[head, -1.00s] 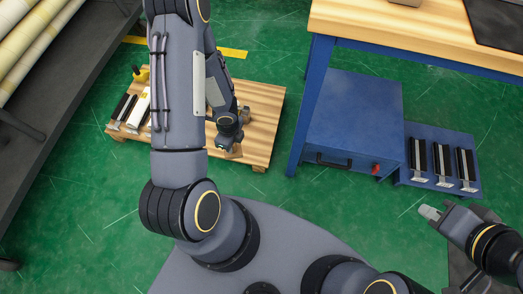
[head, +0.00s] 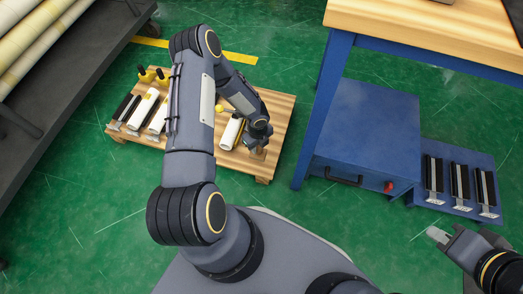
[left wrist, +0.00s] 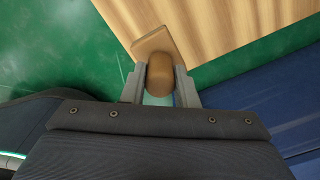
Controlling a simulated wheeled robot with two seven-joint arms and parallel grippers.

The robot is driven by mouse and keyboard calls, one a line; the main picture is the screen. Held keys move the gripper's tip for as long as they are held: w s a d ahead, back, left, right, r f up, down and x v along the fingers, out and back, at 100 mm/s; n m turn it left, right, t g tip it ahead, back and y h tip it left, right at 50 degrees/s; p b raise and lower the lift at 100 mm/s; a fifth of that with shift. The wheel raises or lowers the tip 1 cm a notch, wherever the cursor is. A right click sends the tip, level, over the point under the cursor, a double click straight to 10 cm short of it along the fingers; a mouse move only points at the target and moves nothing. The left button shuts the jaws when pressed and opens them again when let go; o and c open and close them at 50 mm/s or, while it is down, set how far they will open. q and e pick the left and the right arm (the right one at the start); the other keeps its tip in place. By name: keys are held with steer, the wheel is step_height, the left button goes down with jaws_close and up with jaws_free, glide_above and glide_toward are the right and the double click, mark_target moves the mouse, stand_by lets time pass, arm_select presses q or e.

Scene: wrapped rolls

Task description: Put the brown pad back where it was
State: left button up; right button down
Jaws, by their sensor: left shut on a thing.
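My left gripper (left wrist: 160,88) is shut on the brown pad (left wrist: 159,72), with a finger on either side of its rounded grip. The pad's flat plate (left wrist: 151,40) is tilted in the left wrist view, overlapping the edge of the wooden pallet. In the head view the pad (head: 258,153) shows small below my left gripper (head: 260,142), at the right front part of the pallet (head: 279,120). Whether the pad touches the wood I cannot tell. My right gripper (head: 438,235) is at the lower right, apart from the pad; its finger gap is unclear.
A white roll (head: 232,132) lies on the pallet just left of my left gripper. Several rolls and yellow-handled things (head: 147,76) are at its left. A blue cabinet (head: 365,130) under the workbench (head: 430,28) stands right of the pallet.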

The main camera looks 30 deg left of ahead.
mark_target(260, 155)
arm_select(q)
steer(key=shift+w+d+f+b, duration=0.15)
steer(key=shift+w+f+b, duration=0.15)
steer(key=shift+w+f, duration=0.5)
step_height(260, 155, down, 4)
steer(key=shift+w+d+r+b, duration=0.1)
steer(key=shift+w+b, duration=0.05)
steer(key=shift+b, duration=0.6)
steer(key=shift+f, duration=0.2)
steer(key=o, duration=1)
steer(key=shift+r, duration=0.1)
